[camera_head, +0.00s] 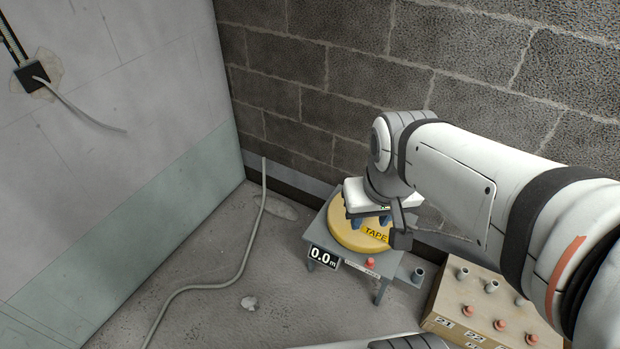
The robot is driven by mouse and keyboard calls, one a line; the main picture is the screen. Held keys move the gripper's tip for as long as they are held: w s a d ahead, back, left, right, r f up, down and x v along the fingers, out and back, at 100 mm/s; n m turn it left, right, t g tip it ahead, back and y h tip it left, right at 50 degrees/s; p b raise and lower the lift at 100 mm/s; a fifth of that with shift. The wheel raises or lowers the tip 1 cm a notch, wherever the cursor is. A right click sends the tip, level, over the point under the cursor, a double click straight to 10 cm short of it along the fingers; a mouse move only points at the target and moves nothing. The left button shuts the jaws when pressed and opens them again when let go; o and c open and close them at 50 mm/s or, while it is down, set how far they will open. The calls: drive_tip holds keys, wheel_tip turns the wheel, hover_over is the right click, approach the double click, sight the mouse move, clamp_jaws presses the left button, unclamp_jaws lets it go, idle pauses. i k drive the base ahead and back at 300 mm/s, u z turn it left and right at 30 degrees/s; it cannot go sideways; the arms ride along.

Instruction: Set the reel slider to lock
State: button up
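A yellow tape reel (345,236) marked "TAPE" lies on a small grey stand (385,268). A red knob (370,264), which looks like the reel slider, sits at the stand's front edge over a pale label strip (357,267). The strip's words are too small to read, so I cannot tell the slider's setting. My gripper (369,219) is above the reel and points down, behind the red knob in the picture. Its two blue fingers are apart with yellow showing between them. Part of the reel is hidden by my gripper and wrist.
A display (323,257) on the stand reads 0.0 m. A tan box (442,315) with several grey tubes, red knobs and number labels stands at the right. A grey cable (235,275) lies on the floor at the left. A block wall (330,90) is close behind.

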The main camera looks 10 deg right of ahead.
sight(369, 262)
drive_tip(key=z, duration=0.05)
drive_tip(key=k, duration=2.45)
drive_tip(key=z, duration=0.85)
drive_tip(key=i, duration=1.5)
drive_tip(key=z, duration=0.05)
